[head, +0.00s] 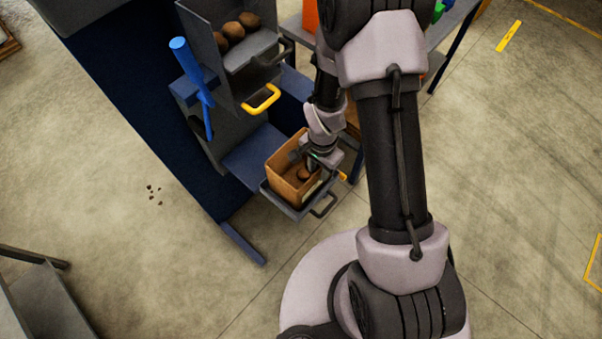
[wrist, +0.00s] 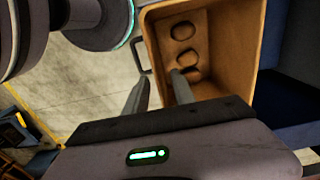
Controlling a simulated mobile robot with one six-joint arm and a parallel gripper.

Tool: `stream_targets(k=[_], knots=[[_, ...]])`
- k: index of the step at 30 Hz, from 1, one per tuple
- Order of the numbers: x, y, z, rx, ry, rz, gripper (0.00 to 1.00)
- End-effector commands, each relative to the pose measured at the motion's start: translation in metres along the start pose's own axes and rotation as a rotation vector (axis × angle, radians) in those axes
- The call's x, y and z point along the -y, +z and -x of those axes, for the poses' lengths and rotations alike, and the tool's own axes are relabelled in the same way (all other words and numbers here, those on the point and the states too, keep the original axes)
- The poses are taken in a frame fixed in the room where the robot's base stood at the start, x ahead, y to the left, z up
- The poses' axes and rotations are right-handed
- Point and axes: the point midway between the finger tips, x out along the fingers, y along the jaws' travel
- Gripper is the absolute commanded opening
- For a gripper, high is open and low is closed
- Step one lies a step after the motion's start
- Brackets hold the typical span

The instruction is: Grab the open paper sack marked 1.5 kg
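The open paper sack (head: 284,162) is brown and box-shaped. It stands upright on a grey tray (head: 282,207) low on the machine, with several round brown potatoes inside. In the wrist view the sack (wrist: 236,50) opens towards the camera. My gripper (wrist: 160,76) is at its rim with the fingers apart. One finger appears outside the sack wall and the other inside the mouth. I cannot tell whether either touches the wall. In the head view my gripper (head: 308,162) partly hides the sack's right side.
Above the sack is a grey chute (head: 247,66) with potatoes and a yellow handle (head: 261,99). A blue lever (head: 194,80) stands to its left. The tray has a dark loop handle (head: 324,206). A table (head: 455,22) stands behind. The floor at left is mostly clear.

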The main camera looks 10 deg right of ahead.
Motion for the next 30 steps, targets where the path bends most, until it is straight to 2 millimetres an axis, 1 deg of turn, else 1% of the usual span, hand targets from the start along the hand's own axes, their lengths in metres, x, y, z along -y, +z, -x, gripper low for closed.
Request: stream_targets(k=[6, 8, 13, 14, 18, 19, 30], knots=[[-0.003, 0.005, -0.043, 0.002, 0.002, 0.001, 0.31], [-0.003, 0.005, -0.050, 0.002, 0.002, 0.001, 0.31], [-0.003, 0.004, -0.048, 0.001, 0.000, 0.001, 0.31], [-0.003, 0.004, -0.048, 0.001, 0.000, 0.001, 0.29], [-0.003, 0.004, -0.048, 0.001, 0.000, 0.001, 0.01], [-0.003, 0.004, -0.048, 0.001, 0.000, 0.001, 0.00], [-0.003, 0.004, -0.048, 0.001, 0.000, 0.001, 0.00]])
